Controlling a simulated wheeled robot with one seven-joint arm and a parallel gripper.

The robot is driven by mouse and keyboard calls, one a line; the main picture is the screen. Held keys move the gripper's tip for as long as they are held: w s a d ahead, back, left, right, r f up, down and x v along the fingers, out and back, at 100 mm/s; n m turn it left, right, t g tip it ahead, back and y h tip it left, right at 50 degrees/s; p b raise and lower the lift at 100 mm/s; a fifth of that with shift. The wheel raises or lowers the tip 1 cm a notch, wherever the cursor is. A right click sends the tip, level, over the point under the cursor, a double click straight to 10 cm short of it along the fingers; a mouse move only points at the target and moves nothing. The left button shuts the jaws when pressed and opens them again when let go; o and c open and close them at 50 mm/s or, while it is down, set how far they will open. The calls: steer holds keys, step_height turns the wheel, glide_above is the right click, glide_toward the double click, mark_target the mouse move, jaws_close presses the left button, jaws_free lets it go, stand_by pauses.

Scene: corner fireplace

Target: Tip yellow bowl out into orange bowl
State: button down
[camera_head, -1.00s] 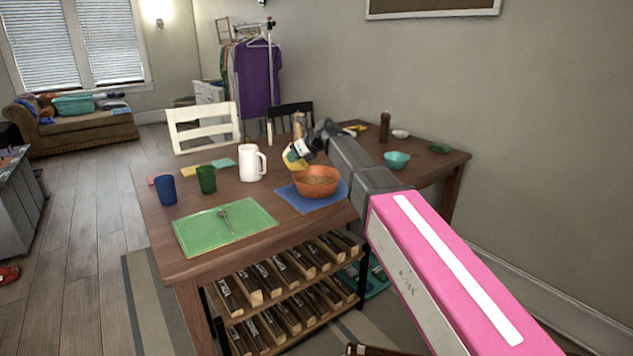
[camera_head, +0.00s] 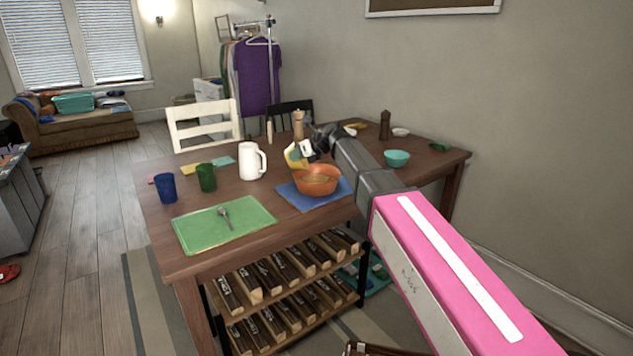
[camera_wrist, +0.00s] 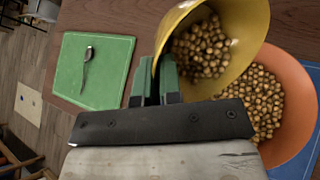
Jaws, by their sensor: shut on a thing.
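My gripper (camera_wrist: 157,85) is shut on the rim of the yellow bowl (camera_wrist: 246,52), and it also shows in the head view (camera_head: 311,150). The yellow bowl (camera_head: 294,156) is tilted steeply, just above and behind the orange bowl. In the wrist view it holds many small round tan pieces (camera_wrist: 201,47). The orange bowl (camera_head: 318,187) stands on a blue mat (camera_head: 298,203) on the wooden table. It also shows in the wrist view (camera_wrist: 303,88), partly hidden by the yellow bowl, with similar pieces inside (camera_wrist: 262,100).
A white pitcher (camera_head: 249,163) stands left of the bowls, with green (camera_head: 206,178) and blue cups (camera_head: 165,188) further left. A green mat with a spoon (camera_head: 192,232) lies at the front. A teal bowl (camera_head: 397,158) and a brown pepper mill (camera_head: 385,125) stand right.

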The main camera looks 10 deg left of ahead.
steer(key=shift+d+r+y+p, duration=0.2)
steer(key=shift+d+y+p, duration=0.2)
steer(key=shift+y, duration=0.3)
steer(key=shift+w+d+r+m+y+p, duration=0.15)
steer(key=shift+d+y, duration=0.1)
steer(key=shift+d, duration=0.2)
steer(key=shift+w+d+m+y+p, duration=0.1)
steer(key=shift+d+y+p, duration=0.1)
steer(key=shift+d, duration=0.25)
steer(key=shift+w+d+r+m+y+p, duration=0.15)
steer(key=shift+d+y, duration=0.1)
steer(key=shift+d, duration=0.2)
steer(key=shift+w+d+m+y+p, duration=0.15)
steer(key=shift+d+m+y+p, duration=0.25)
steer(key=shift+d+y+p, duration=0.95)
stand_by(1.3)
steer(key=shift+w+d+f+m+t+y+b, duration=0.15)
steer(key=shift+d+m+t+y+b, duration=0.25)
steer(key=shift+y, duration=0.85)
stand_by(0.5)
steer(key=shift+s+a+n+g+h, duration=0.15)
steer(key=shift+a+n+h, duration=0.15)
steer(key=shift+a+h, duration=0.4)
steer(key=shift+s+a+n+g+h, duration=0.15)
steer(key=shift+a+n+h, duration=0.25)
steer(key=shift+h, duration=0.5)
steer(key=shift+a, duration=0.1)
